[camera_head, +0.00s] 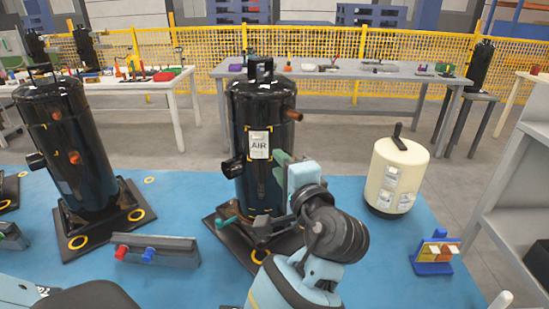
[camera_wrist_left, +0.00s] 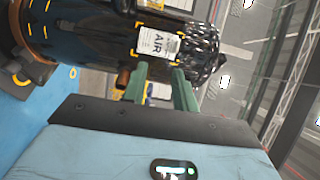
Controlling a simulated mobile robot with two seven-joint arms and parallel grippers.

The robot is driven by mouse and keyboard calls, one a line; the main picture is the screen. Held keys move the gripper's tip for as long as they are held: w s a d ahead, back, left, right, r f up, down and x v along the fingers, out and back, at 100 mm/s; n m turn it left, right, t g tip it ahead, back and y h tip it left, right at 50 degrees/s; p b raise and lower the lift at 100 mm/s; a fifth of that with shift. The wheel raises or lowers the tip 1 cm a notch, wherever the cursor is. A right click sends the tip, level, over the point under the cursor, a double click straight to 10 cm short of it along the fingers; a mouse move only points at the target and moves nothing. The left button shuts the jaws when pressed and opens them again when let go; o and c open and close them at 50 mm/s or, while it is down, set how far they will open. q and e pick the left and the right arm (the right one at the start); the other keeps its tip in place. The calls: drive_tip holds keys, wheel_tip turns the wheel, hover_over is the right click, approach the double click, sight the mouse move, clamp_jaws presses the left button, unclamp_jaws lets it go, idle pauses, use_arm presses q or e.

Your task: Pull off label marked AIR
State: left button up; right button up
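The label marked AIR (camera_head: 259,145) is a white rectangle with yellow corner marks on the front of the black compressor (camera_head: 262,107) in the middle. In the left wrist view the AIR label (camera_wrist_left: 158,43) lies just beyond my fingertips, flat on the dark cylinder. My left gripper (camera_head: 281,158) is to the right of and slightly below the label in the head view. Its two green fingers (camera_wrist_left: 160,70) are apart with nothing between them. Contact with the compressor cannot be told. My right gripper is not in view.
Another black compressor (camera_head: 68,140) stands at left and a cream tank (camera_head: 394,177) at right on the blue mat (camera_head: 165,208). A grey block with red and blue fittings (camera_head: 157,249) lies in front. A grey shelf (camera_head: 511,190) borders the right. Tables and yellow fencing stand behind.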

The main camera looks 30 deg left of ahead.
sight(260, 138)
use_arm(q)
drive_tip(key=shift+s+a+r+n+g+y, duration=0.15)
drive_tip(key=shift+r+n+y, duration=0.05)
drive_tip(key=shift+r, duration=0.45)
drive_tip(key=shift+s+a+r+n+g+y, duration=0.1)
drive_tip(key=shift+a+r+n+g+y, duration=0.1)
drive_tip(key=shift+r, duration=0.4)
drive_tip(key=x, duration=0.7)
drive_tip(key=shift+w+a, duration=0.25)
drive_tip(key=shift+c, duration=0.4)
clamp_jaws()
idle(0.5)
